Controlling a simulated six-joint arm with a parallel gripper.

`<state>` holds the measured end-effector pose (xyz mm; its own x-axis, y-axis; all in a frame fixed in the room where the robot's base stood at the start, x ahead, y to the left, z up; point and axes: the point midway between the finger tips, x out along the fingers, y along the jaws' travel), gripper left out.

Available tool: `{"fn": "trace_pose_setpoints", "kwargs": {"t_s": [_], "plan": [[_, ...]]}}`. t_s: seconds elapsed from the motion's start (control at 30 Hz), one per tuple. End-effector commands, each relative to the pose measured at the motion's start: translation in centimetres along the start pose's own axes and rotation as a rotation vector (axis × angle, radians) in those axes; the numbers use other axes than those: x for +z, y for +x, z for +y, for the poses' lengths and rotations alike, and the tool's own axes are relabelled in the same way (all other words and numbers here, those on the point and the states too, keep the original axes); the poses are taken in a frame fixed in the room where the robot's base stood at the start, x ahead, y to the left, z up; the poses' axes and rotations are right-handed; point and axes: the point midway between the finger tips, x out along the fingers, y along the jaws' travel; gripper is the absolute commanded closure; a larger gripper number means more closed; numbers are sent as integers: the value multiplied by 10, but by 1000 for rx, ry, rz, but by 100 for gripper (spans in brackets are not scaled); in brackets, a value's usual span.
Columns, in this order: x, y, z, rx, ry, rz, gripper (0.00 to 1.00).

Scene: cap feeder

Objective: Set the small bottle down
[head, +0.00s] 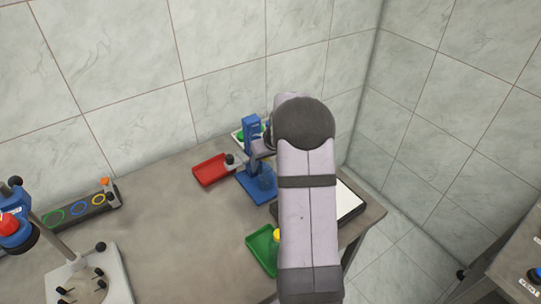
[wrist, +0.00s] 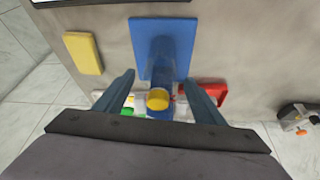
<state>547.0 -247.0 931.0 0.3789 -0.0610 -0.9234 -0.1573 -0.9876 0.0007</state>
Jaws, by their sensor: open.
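My gripper (wrist: 160,84) is open in the wrist view, with one finger on each side of a round yellow top (wrist: 158,99). Neither finger clearly touches it. A darker blue cylindrical shape, likely the small bottle (wrist: 160,74), shows beside this top, over a flat blue base (wrist: 143,30). I cannot tell whether the yellow top belongs to it. In the head view, the blue stand (head: 251,130) has a base with a translucent bluish shape (head: 266,177) on it.
A red tray (head: 210,171) lies left of the stand. A green tray (head: 261,250) with a yellow piece (head: 277,235) lies in front. A white pad (head: 348,199) is partly behind my arm. A yellow block (wrist: 83,53) lies beside the base. The table's left-middle is clear.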

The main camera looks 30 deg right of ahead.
Motion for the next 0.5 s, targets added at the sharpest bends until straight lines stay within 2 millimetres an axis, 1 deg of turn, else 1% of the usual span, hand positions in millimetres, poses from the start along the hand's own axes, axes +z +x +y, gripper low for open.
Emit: {"fn": "trace_pose_setpoints", "kwargs": {"t_s": [0.1,0.3,0.5], "plan": [[0,-20,1,2,-1,4,37],[0,-50,0,1,-2,2,37],[0,-68,0,0,0,0,37]]}}
